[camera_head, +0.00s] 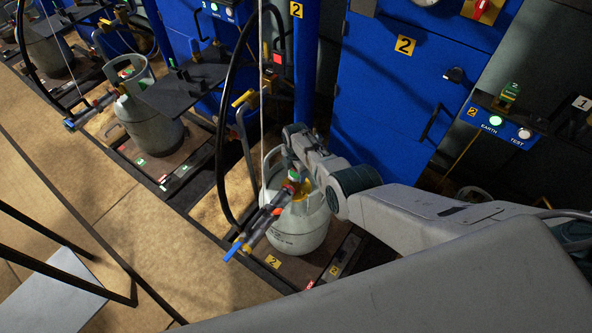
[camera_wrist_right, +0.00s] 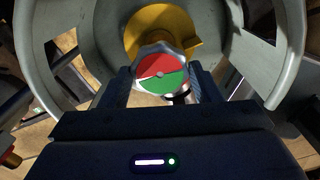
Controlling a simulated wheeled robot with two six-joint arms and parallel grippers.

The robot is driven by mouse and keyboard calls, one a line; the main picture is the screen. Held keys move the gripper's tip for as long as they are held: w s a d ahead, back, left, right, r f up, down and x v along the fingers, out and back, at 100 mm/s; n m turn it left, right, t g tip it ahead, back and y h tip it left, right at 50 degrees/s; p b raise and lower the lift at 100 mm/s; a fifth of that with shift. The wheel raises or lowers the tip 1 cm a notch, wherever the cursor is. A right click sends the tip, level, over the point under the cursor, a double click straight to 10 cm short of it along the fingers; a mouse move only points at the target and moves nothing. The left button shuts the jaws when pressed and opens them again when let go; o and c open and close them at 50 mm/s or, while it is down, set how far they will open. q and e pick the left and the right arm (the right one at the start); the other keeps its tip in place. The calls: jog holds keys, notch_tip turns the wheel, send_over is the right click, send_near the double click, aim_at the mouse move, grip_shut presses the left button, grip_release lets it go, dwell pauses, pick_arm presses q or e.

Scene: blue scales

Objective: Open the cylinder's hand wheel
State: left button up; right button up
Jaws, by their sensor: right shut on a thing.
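The grey gas cylinder (camera_head: 298,228) stands upright on the scale marked 2, below my right arm in the head view. Its hand wheel (camera_wrist_right: 160,73) has a red and green top and sits inside the cylinder's grey collar (camera_wrist_right: 281,62). My right gripper (camera_wrist_right: 160,84) is shut on the hand wheel, with one finger on each side of it. In the head view the right gripper (camera_head: 292,170) reaches down into the collar and partly hides the wheel. A yellow part (camera_wrist_right: 163,22) lies just behind the wheel in the wrist view. My left gripper is not in view.
A filling head with a blue lever (camera_head: 233,250) sticks out at the cylinder's front left. A black hose (camera_head: 222,150) loops beside it. A blue cabinet (camera_head: 385,100) stands behind. Another grey cylinder (camera_head: 150,128) stands on a scale to the left. The floor (camera_head: 150,230) is open at front left.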

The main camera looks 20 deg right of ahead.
aim_at(296, 173)
dwell(0.5)
jog(key=o, duration=1)
jog(key=shift+r+p, duration=0.4)
jog(key=shift+r, duration=0.15)
notch_tip(296, 173, up, 10)
jog(key=p, duration=0.2)
jog(key=shift+f+p, duration=0.15)
jog(key=shift+p, duration=0.25)
